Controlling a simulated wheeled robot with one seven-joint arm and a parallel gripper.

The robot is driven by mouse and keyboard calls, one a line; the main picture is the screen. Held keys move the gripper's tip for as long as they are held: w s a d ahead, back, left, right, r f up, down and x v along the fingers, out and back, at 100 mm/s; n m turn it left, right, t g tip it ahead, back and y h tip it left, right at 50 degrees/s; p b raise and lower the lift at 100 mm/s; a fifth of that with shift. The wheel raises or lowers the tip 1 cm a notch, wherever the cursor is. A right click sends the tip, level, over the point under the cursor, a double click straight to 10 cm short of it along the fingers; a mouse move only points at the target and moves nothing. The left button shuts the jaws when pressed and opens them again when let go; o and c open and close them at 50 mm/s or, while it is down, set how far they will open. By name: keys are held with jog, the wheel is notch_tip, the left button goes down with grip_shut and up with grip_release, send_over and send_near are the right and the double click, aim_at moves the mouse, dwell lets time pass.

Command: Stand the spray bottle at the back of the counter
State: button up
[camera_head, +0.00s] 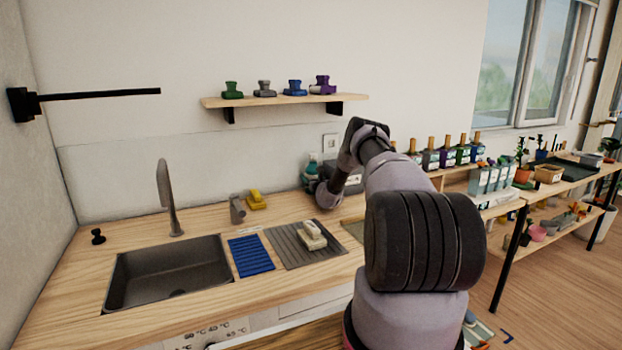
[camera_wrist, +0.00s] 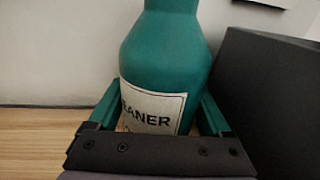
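The spray bottle (camera_head: 312,166) is teal with a white label and stands upright near the back wall, at the rear of the wooden counter (camera_head: 90,270). In the wrist view, the spray bottle (camera_wrist: 165,60) fills the middle, its label partly reading "EANER". My gripper (camera_wrist: 160,110) has one green finger on each side of the bottle, close against its sides, and looks shut on it. In the head view, my gripper (camera_head: 318,184) is partly hidden by my arm. The bottle's top is cut off in the wrist view, and its base is hidden.
A dark box (camera_wrist: 265,90) stands close to the bottle's right. A sink (camera_head: 170,270), a blue ribbed mat (camera_head: 250,256) and a grey drying mat (camera_head: 290,247) lie on the counter. A wall shelf (camera_head: 285,100) hangs above.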

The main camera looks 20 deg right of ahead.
aim_at(313, 177)
jog(key=shift+o, duration=1.1)
jog(key=shift+r, duration=0.1)
jog(key=s, duration=0.7)
jog(key=shift+s+a, duration=0.3)
